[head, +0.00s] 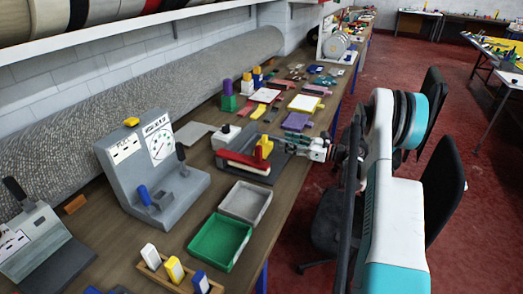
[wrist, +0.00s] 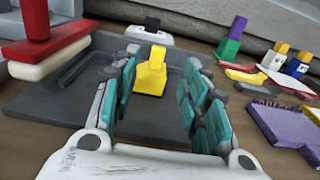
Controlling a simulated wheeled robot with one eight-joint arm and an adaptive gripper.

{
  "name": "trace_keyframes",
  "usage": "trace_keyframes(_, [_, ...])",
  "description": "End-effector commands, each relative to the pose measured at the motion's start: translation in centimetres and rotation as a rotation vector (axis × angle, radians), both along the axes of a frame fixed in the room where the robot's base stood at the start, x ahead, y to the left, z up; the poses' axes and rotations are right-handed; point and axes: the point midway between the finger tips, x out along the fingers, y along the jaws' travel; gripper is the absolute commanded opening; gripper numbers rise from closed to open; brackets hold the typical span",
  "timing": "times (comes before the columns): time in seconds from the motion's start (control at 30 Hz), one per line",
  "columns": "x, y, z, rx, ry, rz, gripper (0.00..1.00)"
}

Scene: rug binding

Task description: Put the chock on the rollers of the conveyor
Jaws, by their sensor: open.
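A yellow stepped block (head: 264,147), which looks like the chock, stands on a dark grey flat base (head: 291,166). In the wrist view the yellow block (wrist: 150,74) shows between my fingers, beyond their tips, on the dark grey base (wrist: 100,100). My gripper (wrist: 162,64) is open and empty, with teal pads apart on both sides. In the head view my gripper (head: 312,149) is low at the bench's right edge, right of the yellow block. I cannot make out a conveyor with rollers in either view.
A red-and-white piece (head: 243,167) lies at the base's near side; it is left in the wrist view (wrist: 50,50). A purple brush-like piece (wrist: 285,122) lies to the right. A green tray (head: 220,241), grey tray (head: 246,202) and grey gauge machine (head: 150,170) stand nearer.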

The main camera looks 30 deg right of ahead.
Motion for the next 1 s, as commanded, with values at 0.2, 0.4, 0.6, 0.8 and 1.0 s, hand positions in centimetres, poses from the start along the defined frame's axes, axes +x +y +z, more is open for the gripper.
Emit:
trace_keyframes(0.2, [3.0,2.5,-0.2,0.000,0.000,0.002,0.42])
trace_keyframes(0.4, [4.1,3.3,-0.1,0.000,0.000,0.000,0.42])
trace_keyframes(0.6, [5.3,4.4,-0.2,0.000,0.000,0.001,0.42])
trace_keyframes(0.8, [7.5,6.2,-0.3,0.000,0.000,0.001,0.42])
trace_keyframes(1.0, [8.1,6.6,-0.1,-0.001,-0.001,-0.001,0.42])
